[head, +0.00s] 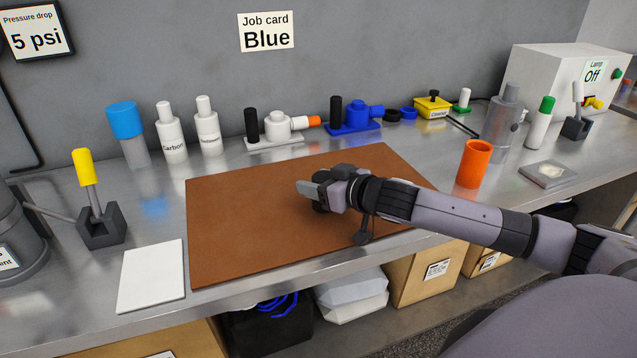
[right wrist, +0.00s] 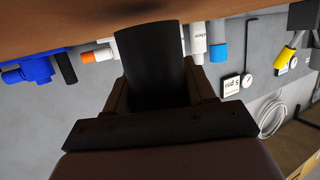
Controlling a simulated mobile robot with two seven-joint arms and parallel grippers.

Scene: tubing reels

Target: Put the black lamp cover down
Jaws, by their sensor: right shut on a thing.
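The black lamp cover (right wrist: 152,62) is a dark tube that shows in the right wrist view between the two fingers of my right gripper (right wrist: 158,88). The gripper is shut on it. In the head view my right gripper (head: 318,192) is over the middle of the brown mat (head: 235,245), and the cover is mostly hidden there by the gripper and wrist. The cover's far end shows against the mat in the right wrist view; I cannot tell whether it touches. My left gripper is not in view.
An orange cup (head: 474,164) and a grey bottle (head: 501,122) stand right of the mat. White bottles (head: 171,133) and pump-like fittings (head: 279,127) line the back. A white card (head: 151,275) and a yellow-handled lever (head: 88,190) are at left. The mat around the gripper is clear.

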